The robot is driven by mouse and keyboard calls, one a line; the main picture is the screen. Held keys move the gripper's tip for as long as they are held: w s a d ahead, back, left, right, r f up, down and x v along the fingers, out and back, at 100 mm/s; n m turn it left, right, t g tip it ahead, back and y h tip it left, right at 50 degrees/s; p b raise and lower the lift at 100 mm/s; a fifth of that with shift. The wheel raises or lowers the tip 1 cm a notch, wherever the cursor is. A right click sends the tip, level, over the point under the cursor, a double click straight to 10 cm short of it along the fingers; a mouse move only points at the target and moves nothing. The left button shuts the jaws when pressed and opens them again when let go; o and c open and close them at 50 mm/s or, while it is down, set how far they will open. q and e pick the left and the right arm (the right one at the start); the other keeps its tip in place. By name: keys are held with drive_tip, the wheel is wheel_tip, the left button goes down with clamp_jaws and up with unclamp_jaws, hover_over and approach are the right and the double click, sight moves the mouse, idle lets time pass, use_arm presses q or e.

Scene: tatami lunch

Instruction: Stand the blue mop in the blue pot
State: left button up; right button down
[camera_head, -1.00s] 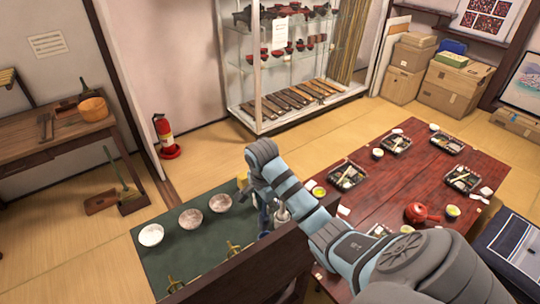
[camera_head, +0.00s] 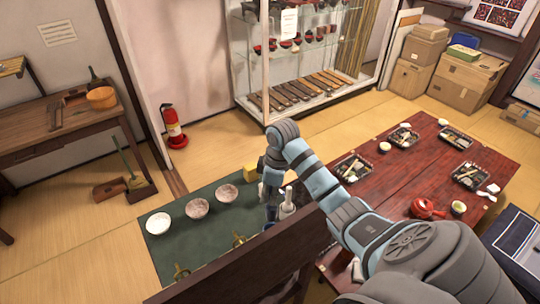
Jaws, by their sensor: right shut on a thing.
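My right gripper (camera_head: 270,198) points down over the dark green table, partly hidden by my own arm. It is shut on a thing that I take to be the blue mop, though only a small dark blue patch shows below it. Small pale upright things (camera_head: 287,203) stand just right of the gripper. I cannot make out the blue pot clearly; the dark wooden panel and my arm cover part of this area. My left gripper is not in view.
Several bowls (camera_head: 197,208) stand on the green table (camera_head: 190,245), left of the gripper. A yellow block (camera_head: 250,172) lies behind it. Brass stands (camera_head: 182,271) are near the front edge. The dark wooden panel (camera_head: 245,268) blocks the front. A red table (camera_head: 400,180) holds trays and a red teapot (camera_head: 428,207).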

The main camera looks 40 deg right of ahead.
sight(270, 214)
wheel_tip(270, 214, down, 2)
drive_tip(key=shift+f, duration=0.1)
wheel_tip(270, 214, down, 3)
drive_tip(key=b, duration=0.3)
drive_tip(key=shift+f+b, duration=1.05)
drive_tip(key=shift+f, duration=1.35)
drive_tip(key=c, duration=1.5)
unclamp_jaws()
drive_tip(key=r, duration=0.5)
drive_tip(key=s+r, duration=0.1)
drive_tip(key=r, duration=0.1)
drive_tip(key=shift+d+r, duration=0.3)
drive_tip(key=shift+d, duration=0.05)
